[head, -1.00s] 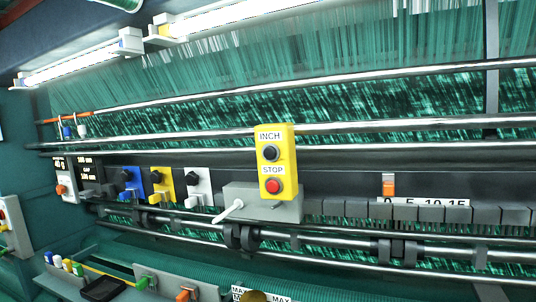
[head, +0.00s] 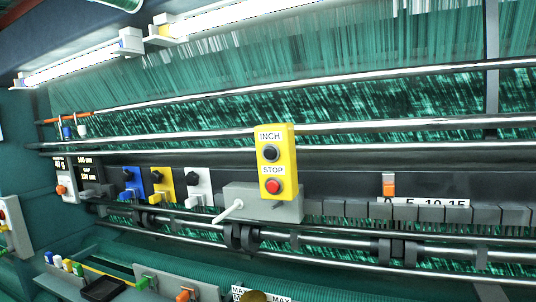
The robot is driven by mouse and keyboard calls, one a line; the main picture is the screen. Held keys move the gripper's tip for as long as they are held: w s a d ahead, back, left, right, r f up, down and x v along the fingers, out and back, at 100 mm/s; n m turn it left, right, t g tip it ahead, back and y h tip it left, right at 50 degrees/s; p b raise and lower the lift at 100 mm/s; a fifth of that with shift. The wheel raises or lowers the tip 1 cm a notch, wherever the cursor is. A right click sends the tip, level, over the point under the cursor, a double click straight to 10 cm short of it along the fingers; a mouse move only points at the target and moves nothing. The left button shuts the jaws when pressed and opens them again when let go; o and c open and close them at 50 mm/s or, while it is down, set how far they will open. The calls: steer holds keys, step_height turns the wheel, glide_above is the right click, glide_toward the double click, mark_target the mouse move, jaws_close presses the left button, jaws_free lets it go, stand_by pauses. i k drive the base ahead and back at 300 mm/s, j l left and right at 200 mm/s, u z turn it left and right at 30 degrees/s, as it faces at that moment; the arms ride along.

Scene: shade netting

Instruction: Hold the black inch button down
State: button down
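The black inch button (head: 270,153) sits in the upper half of a yellow control box (head: 289,170), under the label INCH. A red stop button (head: 273,186) sits below it, under the label STOP. The box stands upright in front of a grey housing (head: 240,196) near the middle of the head view. Nothing touches the black button. My gripper does not show in the head view.
Long metal rollers (head: 340,127) run across behind the box, with green netting above and below. Blue, yellow and white blocks with knobs (head: 162,188) stand left of the box. An orange pointer (head: 389,184) stands over a numbered scale (head: 430,202) to the right. A black tray (head: 103,289) lies at lower left.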

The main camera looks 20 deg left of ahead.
mark_target(270, 152)
steer(key=i+j, duration=0.15)
steer(key=i, duration=0.3)
steer(key=i+j, duration=0.15)
steer(key=i, duration=0.35)
steer(key=j+u, duration=0.05)
